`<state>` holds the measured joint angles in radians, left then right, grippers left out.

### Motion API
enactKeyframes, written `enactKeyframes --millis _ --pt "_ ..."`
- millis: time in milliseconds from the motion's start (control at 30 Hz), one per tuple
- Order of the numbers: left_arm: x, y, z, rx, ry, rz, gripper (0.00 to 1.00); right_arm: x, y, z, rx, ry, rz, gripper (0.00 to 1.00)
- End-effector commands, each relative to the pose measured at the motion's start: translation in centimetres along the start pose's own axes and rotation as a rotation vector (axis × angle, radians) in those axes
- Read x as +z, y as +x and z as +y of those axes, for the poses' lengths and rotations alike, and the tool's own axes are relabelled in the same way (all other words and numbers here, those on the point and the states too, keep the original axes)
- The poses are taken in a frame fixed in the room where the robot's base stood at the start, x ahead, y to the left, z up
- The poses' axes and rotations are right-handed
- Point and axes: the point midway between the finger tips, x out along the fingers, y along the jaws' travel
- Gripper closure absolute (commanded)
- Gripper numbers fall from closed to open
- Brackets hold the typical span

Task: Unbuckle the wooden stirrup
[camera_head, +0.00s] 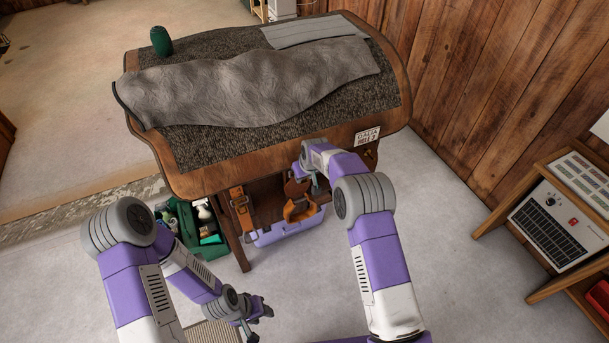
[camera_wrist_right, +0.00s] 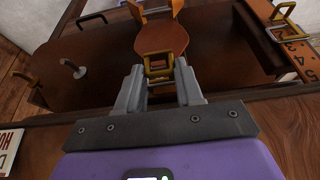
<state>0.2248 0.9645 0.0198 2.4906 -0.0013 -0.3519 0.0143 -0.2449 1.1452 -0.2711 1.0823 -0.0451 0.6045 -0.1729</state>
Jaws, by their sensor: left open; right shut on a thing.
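The wooden stirrup (camera_head: 300,210) is an orange-brown loop hanging below the front edge of the stand. A brown leather piece (camera_head: 296,189) is above it and also shows in the right wrist view (camera_wrist_right: 162,40). My right gripper (camera_head: 312,184) reaches under the edge. In the right wrist view, its fingers (camera_wrist_right: 158,84) are closed around a brass buckle (camera_wrist_right: 158,64) at the end of the leather piece. The buckle's prong cannot be made out. My left gripper (camera_head: 262,312) is open and empty, low at the front, apart from the stirrup.
A leather strap (camera_head: 240,208) hangs left of the stirrup; a numbered strap with a brass buckle (camera_wrist_right: 286,14) shows at the wrist view's right. A lilac tub (camera_head: 285,232) and green crate (camera_head: 210,248) sit below.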

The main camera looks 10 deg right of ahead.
Motion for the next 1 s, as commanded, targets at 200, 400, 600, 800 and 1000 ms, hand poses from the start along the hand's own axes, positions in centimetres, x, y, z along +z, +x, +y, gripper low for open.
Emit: enactKeyframes --millis 200,400,600,800,1000 --pt "0.0 0.0 0.0 0.0 0.0 0.0 0.57 -0.1 -0.1 0.1 0.001 0.0 0.003 0.94" --pt "0.0 0.0 0.0 0.0 0.0 0.0 0.57 -0.1 -0.1 0.0 0.001 0.0 0.003 0.39" --pt "0.0 0.0 0.0 0.0 0.0 0.0 0.57 -0.1 0.0 0.0 0.0 0.0 0.002 0.39" --pt "0.0 -0.1 0.0 0.0 0.0 0.0 0.57 -0.2 -1.5 0.0 0.001 -0.001 0.004 0.39" --pt "0.0 -0.1 0.1 0.0 0.0 0.0 0.57 -0.2 -4.9 0.1 0.001 0.0 0.005 0.39"
